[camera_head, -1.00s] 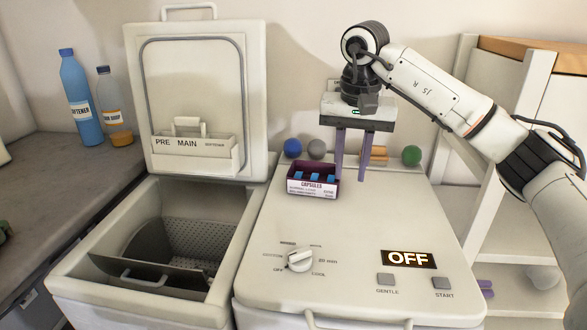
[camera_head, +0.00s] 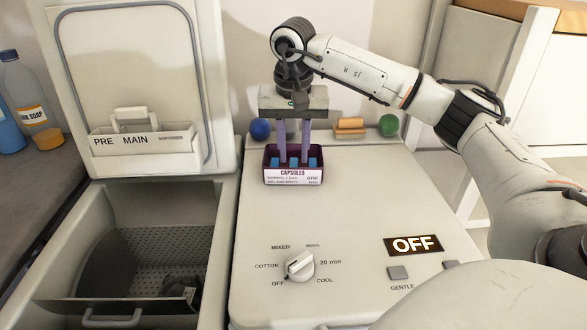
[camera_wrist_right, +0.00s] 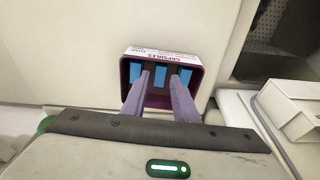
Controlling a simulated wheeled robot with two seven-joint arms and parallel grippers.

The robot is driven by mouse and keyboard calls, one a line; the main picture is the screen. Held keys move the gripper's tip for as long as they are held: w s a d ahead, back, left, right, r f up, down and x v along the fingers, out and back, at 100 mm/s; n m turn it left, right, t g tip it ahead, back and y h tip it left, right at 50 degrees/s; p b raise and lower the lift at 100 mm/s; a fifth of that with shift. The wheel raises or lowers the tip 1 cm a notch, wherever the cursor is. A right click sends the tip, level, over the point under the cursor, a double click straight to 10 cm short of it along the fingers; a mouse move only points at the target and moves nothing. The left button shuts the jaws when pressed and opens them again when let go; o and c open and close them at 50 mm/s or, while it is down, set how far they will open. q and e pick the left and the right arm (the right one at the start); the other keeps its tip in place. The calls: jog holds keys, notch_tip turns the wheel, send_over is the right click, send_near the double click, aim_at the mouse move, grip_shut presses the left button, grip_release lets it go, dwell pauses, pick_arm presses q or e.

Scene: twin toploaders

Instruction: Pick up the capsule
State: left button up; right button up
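The capsule box (camera_head: 293,178) is a small purple open box with a white "CAPSULES" label, standing on the lid of the right washer. Three blue capsules (camera_wrist_right: 161,72) show side by side in it in the right wrist view. My right gripper (camera_head: 293,160) points down over the box with its fingertips at or inside its opening. In the right wrist view, its purple fingers (camera_wrist_right: 163,80) are apart, one on each side of the middle capsule. I cannot tell whether they touch it. My left gripper is not in view.
The left washer (camera_head: 215,245) stands open with its drum showing. A blue ball (camera_head: 260,129), wooden blocks (camera_head: 350,126) and a green ball (camera_head: 389,125) lie behind the box. The dial (camera_head: 300,265) and "OFF" display (camera_head: 413,245) are at the front. The lid's middle is clear.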

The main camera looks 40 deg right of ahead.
jog(key=shift+w+d+f, duration=0.15)
jog(key=shift+f, duration=1.3)
grip_shut()
jog(key=shift+r, duration=0.15)
notch_tip(320, 180, up, 10)
jog(key=shift+p, duration=0.3)
